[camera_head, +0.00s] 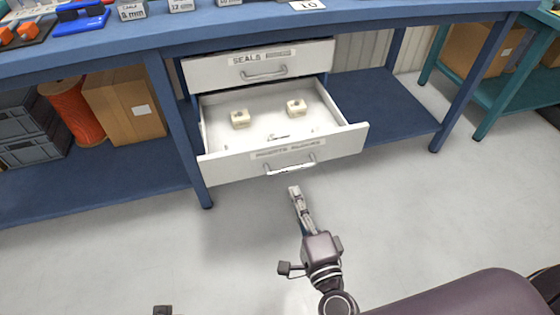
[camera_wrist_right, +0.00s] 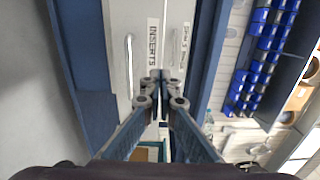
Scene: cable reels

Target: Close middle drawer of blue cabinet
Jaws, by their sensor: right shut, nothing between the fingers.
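The blue bench cabinet (camera_head: 178,125) holds white drawers under its top. The upper drawer (camera_head: 228,72), labelled SEALS, is closed. Below it a drawer (camera_head: 230,168) stands pulled out, with a metal handle (camera_head: 291,168) and a blurred label on its front. Two small cream blocks (camera_head: 240,118) (camera_head: 297,107) lie inside it. My right gripper (camera_head: 295,191) is shut and empty, just in front of and below that handle, apart from it in the picture. In the right wrist view the shut fingers (camera_wrist_right: 160,78) overlap white fronts; one label (camera_wrist_right: 152,55) reads INSERTS. My left gripper is not in view.
On the lower blue shelf at left are a cardboard box (camera_head: 125,104), an orange reel (camera_head: 76,110) and grey crates (camera_head: 28,130). The cabinet leg (camera_head: 178,125) stands left of the open drawer. The grey floor (camera_head: 420,200) in front is clear.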

